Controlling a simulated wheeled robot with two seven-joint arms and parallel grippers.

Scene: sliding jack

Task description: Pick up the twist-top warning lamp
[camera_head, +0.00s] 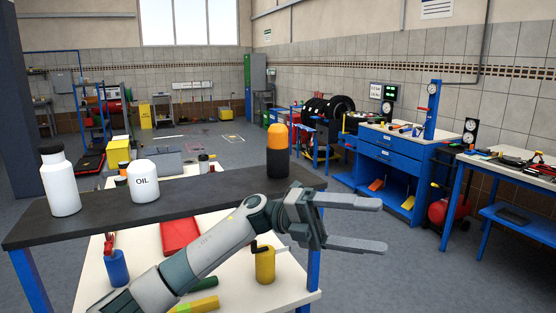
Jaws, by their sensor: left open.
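The warning lamp appears to be the upright dark cylinder (277,162) with a rounded orange top, standing near the right end of the dark raised shelf (232,187). My left gripper (380,225) is in front of the shelf, to the right of and lower in the picture than the lamp. Its two long grey fingers point right and are spread apart with nothing between them. The gripper is apart from the lamp. My left arm crosses in front of the shelf's front edge and the lower tabletop. My right gripper does not show.
A white bottle (60,184) and a white OIL container (143,181) stand on the shelf's left part. Below are a red box (180,235), a blue cylinder (117,268) and a yellow can (265,264). The shelf between the OIL container and lamp is clear.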

